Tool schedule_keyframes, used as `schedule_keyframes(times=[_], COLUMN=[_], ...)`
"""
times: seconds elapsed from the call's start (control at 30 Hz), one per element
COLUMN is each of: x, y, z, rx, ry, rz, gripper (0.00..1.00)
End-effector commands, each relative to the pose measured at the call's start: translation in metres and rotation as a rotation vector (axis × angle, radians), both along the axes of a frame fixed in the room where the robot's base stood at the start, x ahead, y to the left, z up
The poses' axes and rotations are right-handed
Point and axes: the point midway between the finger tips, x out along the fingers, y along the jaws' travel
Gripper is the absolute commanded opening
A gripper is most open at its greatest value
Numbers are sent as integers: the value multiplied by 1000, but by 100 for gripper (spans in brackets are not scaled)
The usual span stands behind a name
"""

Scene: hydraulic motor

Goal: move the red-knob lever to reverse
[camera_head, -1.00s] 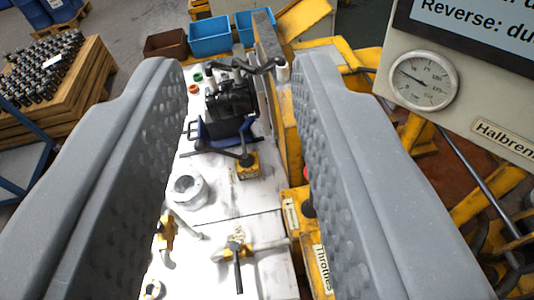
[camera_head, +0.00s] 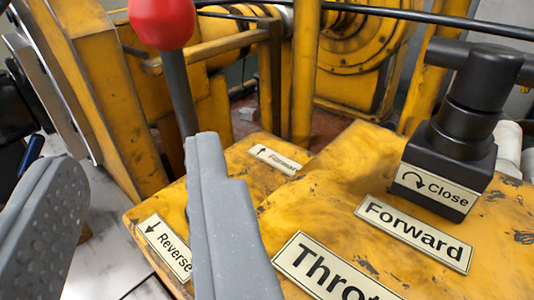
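The red-knob lever has a red ball knob (camera_head: 162,20) at the top left, cut by the frame's upper edge. Its dark stem (camera_head: 180,92) runs down behind the right finger of my gripper (camera_head: 138,162), which hides its base. My gripper is open and empty, its grey fingers wide apart. The stem lies beyond the right fingertip; I cannot tell whether they touch. A "Reverse" label (camera_head: 165,248) with a down arrow is on the yellow panel (camera_head: 325,175) left of that finger. A smaller label (camera_head: 275,160) with an up arrow is to its right.
A black valve handle (camera_head: 470,105) marked "Close" stands at the right, beside a "Forward" label (camera_head: 414,233). A partly hidden "Thro..." label (camera_head: 335,272) is at the bottom. Yellow machinery (camera_head: 345,55) fills the back. A pale surface (camera_head: 105,250) lies between the fingers.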

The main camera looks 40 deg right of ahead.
Motion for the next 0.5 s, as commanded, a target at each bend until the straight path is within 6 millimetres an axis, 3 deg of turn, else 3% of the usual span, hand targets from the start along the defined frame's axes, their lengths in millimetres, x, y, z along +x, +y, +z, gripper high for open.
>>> schedule_keyframes(times=[0.23, 0.5], x=[-3, 34], y=[-7, -23], z=[-15, -13], rx=[-47, -45], ry=[-5, -7], rz=[-29, -31], gripper=[31, 31])
